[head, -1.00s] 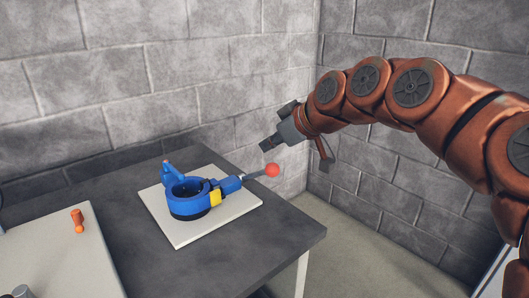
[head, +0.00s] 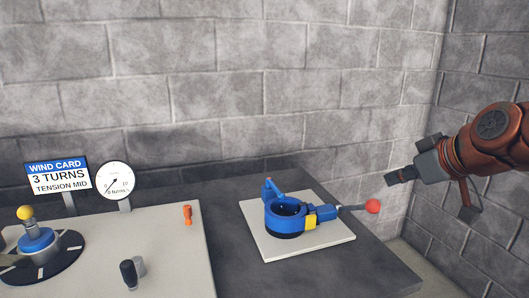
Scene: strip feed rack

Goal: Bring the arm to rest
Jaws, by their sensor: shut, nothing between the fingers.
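My copper-coloured arm reaches in from the right edge in the head view. My gripper (head: 399,176) is a dark grey tip at the end of the arm, shut and empty. It hangs in the air above and to the right of the blue device, apart from everything. The blue ring-shaped device (head: 284,216) sits on a white plate (head: 318,240) on the dark table. Its lever with a red ball (head: 372,206) points right, below the gripper in the picture.
A white board (head: 185,262) on the left carries a blue crank with a yellow knob (head: 25,212), a black-topped handle (head: 129,274) and an orange peg (head: 187,214). Behind stand a wind card (head: 59,176) and a round gauge (head: 114,180). Grey block walls (head: 240,90) close the back and right.

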